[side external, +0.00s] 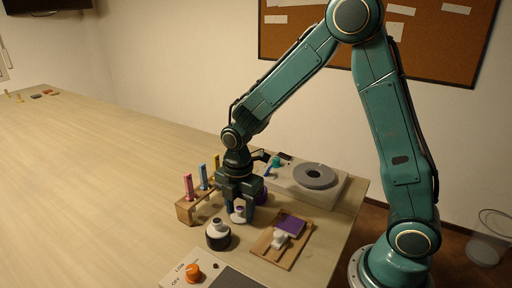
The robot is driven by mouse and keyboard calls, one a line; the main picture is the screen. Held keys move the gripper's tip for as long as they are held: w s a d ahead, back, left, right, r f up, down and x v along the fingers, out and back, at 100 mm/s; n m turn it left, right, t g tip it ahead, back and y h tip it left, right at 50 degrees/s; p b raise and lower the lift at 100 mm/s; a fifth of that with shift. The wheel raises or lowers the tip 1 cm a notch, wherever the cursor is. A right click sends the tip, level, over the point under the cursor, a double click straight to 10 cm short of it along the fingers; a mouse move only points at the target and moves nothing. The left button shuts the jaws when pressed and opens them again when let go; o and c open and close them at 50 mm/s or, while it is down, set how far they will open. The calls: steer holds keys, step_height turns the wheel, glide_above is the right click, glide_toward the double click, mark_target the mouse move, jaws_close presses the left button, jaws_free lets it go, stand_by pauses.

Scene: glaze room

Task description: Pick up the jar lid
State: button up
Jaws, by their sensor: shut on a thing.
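My gripper (238,208) points straight down over the near part of the table. It is shut on a small white piece with a purple top (239,214), which looks to be the jar lid. The fingers cover part of it, and I cannot tell whether it touches the table. A squat black-and-white jar-like object (218,235) with a dark knob stands just in front of the gripper. A dark purple object (262,195) is partly hidden behind the gripper.
A wooden rack (187,211) with coloured upright pieces stands left. A wooden board (268,249) with a purple block and white piece lies right. A pale unit with a grey disc (315,176) is behind. A control panel with an orange knob (193,273) is in front. The far-left table is mostly clear.

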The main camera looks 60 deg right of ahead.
mark_target(240, 208)
steer(key=shift+r, duration=0.1)
step_height(240, 208, up, 20)
stand_by(1.0)
stand_by(0.4)
steer(key=d+f, duration=0.8)
steer(key=f, duration=0.1)
steer(key=shift+w+d+f, duration=0.2)
steer(key=shift+d+f, duration=0.1)
steer(key=shift+d, duration=0.05)
steer(key=shift+f, duration=0.25)
steer(key=shift+f, duration=2.9)
steer(key=shift+f, duration=0.2)
